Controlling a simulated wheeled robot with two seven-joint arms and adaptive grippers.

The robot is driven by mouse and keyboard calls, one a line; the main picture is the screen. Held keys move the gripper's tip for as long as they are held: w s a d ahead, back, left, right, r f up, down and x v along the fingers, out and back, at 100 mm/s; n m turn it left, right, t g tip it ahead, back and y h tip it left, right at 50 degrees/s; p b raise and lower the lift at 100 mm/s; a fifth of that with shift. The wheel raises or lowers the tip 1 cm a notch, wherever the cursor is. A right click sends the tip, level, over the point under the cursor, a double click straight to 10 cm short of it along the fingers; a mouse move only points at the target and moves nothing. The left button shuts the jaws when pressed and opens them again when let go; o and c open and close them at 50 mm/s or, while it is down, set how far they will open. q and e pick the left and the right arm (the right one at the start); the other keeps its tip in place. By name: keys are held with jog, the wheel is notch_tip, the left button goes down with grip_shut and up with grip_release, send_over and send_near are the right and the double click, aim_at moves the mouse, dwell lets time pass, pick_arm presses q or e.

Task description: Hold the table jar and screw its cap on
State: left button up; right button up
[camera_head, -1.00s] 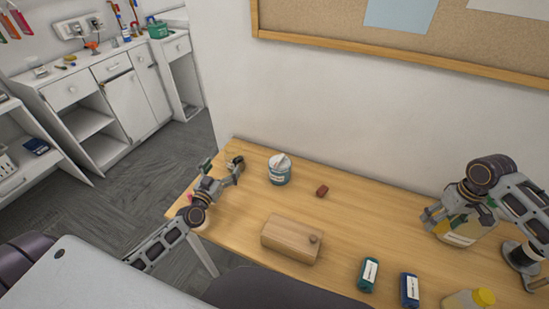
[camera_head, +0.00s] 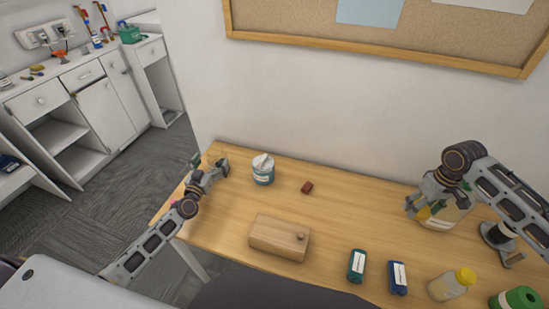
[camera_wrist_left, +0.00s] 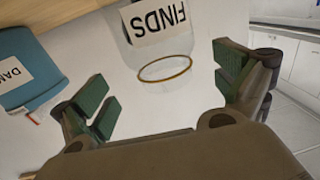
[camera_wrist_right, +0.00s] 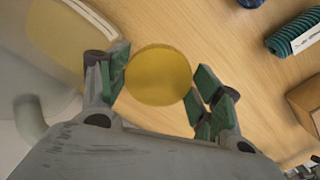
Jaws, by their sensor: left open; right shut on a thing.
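The table jar is clear glass with a white "FINDS" label (camera_wrist_left: 160,20) and a gold rim around its open mouth. In the head view the jar (camera_head: 219,158) stands at the table's far left corner, partly hidden by my left gripper (camera_head: 209,171). In the left wrist view my left gripper (camera_wrist_left: 165,90) is open, and the jar is ahead between its fingers with room on both sides. My right gripper (camera_head: 421,209) is shut on the round gold cap (camera_wrist_right: 158,76), held by its edges above the table at the right, well away from the jar.
A wooden box (camera_head: 279,237) lies mid-table. A large jug (camera_head: 442,217) is close to my right gripper. Teal (camera_head: 357,265) and blue (camera_head: 398,277) containers and a yellow-capped bottle (camera_head: 449,286) line the front.

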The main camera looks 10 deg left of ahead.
aim_at(219, 148)
dwell(0.3)
pick_arm(q)
jog(key=shift+w+a+r, duration=0.1)
jog(key=shift+w+a, duration=0.05)
jog(key=shift+w, duration=0.55)
jog(key=shift+w+a, duration=0.1)
jog(key=shift+w, duration=0.55)
jog(key=shift+w+b, duration=0.3)
jog(key=shift+w, duration=0.95)
jog(key=c, duration=1.6)
